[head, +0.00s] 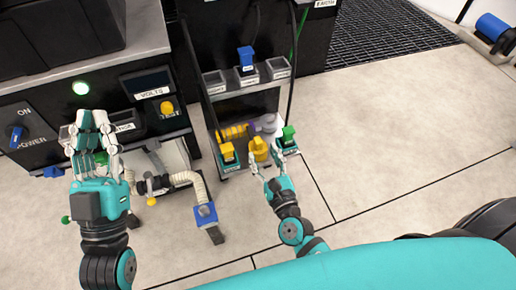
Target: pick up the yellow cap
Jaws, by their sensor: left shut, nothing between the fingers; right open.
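A yellow cap-like piece (258,148) stands at the front of the low shelf, just beyond my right gripper. Another yellow piece (227,152) sits to its left at the shelf's front edge; I cannot tell for certain which is the cap. My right gripper (266,163) is open, its fingers spread just short of the nearer yellow piece, with nothing held. My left gripper (91,128) is shut and empty, in front of the power box at the left. Its fingers cover part of that box.
A green piece (288,134) sits right of the yellow one. Yellow coiled hose (233,131) lies deeper in the shelf. Above are small bins, one with a blue piece (246,56). A beige hose with a blue end (205,213) hangs left.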

